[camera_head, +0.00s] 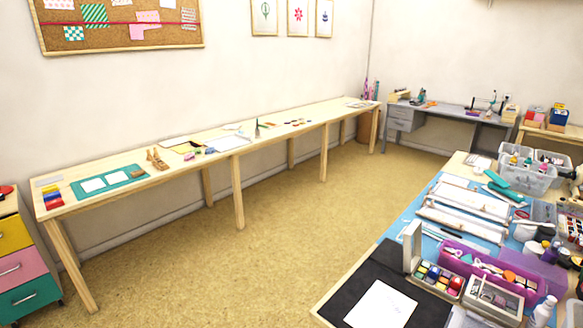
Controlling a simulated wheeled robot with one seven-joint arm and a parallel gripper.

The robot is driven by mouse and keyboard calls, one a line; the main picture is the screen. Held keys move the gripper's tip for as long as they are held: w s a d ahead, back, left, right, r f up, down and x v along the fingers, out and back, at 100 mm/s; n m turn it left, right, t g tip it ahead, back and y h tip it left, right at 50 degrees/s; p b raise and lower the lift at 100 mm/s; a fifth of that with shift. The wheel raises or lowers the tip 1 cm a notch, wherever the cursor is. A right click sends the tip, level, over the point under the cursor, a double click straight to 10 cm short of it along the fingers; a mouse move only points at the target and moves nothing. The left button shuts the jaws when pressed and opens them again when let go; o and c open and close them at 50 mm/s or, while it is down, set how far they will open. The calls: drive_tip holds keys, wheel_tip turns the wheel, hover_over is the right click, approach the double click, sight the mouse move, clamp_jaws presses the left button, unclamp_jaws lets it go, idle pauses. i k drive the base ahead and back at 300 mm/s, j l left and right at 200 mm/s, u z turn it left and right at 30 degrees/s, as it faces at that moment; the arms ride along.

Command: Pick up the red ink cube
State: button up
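An open case (410,245) with a raised pale lid stands on the right-hand table. It holds several small coloured ink cubes in rows, with reddish ones among them. My gripper is not seen in this view.
On the right table, a black mat (353,289) with white paper (381,306) lies beside the case. The long table (150,185) runs along the wall. The floor (270,215) between the tables is clear.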

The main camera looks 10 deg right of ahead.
sight(457, 282)
drive_tip(key=j+z, duration=0.1)
drive_tip(key=z, duration=0.55)
drive_tip(key=i+j+z, duration=0.15)
drive_tip(key=j+z, duration=0.2)
drive_tip(key=j, duration=0.15)
drive_tip(key=i+j+z, duration=0.1)
drive_tip(key=j+z, duration=0.2)
drive_tip(key=j, duration=0.2)
drive_tip(key=j+z, duration=0.35)
drive_tip(key=j, duration=0.2)
drive_tip(key=j+z, duration=0.1)
drive_tip(key=j, duration=1.75)
drive_tip(key=k, duration=0.05)
